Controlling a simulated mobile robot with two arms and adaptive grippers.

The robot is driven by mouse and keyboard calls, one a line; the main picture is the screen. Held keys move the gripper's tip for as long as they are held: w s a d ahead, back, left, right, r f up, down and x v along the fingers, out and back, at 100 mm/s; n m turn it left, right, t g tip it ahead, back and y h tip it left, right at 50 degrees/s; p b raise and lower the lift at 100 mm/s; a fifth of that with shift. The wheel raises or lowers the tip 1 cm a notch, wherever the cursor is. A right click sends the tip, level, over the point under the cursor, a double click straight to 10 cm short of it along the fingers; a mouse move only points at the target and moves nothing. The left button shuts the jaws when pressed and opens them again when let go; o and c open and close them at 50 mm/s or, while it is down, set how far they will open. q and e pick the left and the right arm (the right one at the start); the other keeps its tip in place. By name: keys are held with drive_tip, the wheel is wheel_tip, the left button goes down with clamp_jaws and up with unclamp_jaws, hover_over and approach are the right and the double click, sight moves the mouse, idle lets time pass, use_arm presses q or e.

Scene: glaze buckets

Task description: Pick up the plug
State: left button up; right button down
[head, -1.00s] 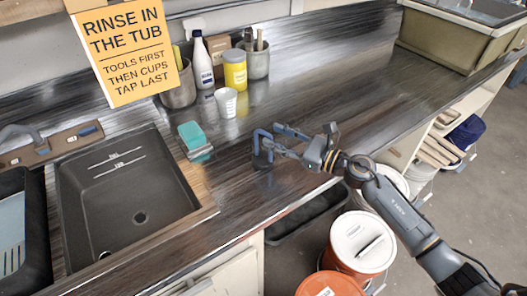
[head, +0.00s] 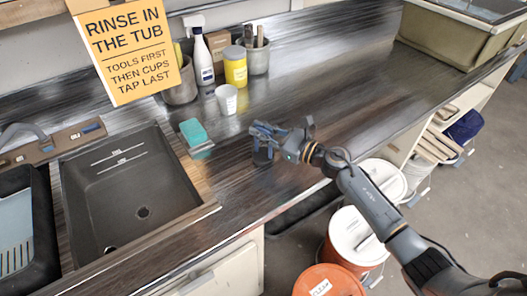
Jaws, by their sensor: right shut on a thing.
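The plug (head: 262,157) is a small dark round piece on the dark wood-grain counter, to the right of the sink. My right gripper (head: 263,138) comes in from the right and is shut on the plug from above. Its fingers hide the plug's upper part. The plug's underside appears at counter level, and I cannot tell whether it touches the counter. My left gripper is not in the picture.
The dark sink (head: 135,200) with its drain hole lies to the left. Lidded buckets (head: 352,238) stand on the floor in front.

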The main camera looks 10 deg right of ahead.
drive_tip(key=shift+r, duration=0.15)
drive_tip(key=shift+r, duration=0.3)
wheel_tip(320, 180, up, 2)
drive_tip(key=shift+r+b, duration=0.15)
drive_tip(key=shift+b, duration=0.2)
drive_tip(key=s+a+r+p, duration=0.4)
drive_tip(key=s+r+p, duration=0.6)
drive_tip(key=s, duration=0.3)
drive_tip(key=shift+s+p, duration=0.25)
drive_tip(key=shift+p, duration=0.4)
drive_tip(key=shift+d+f, duration=0.1)
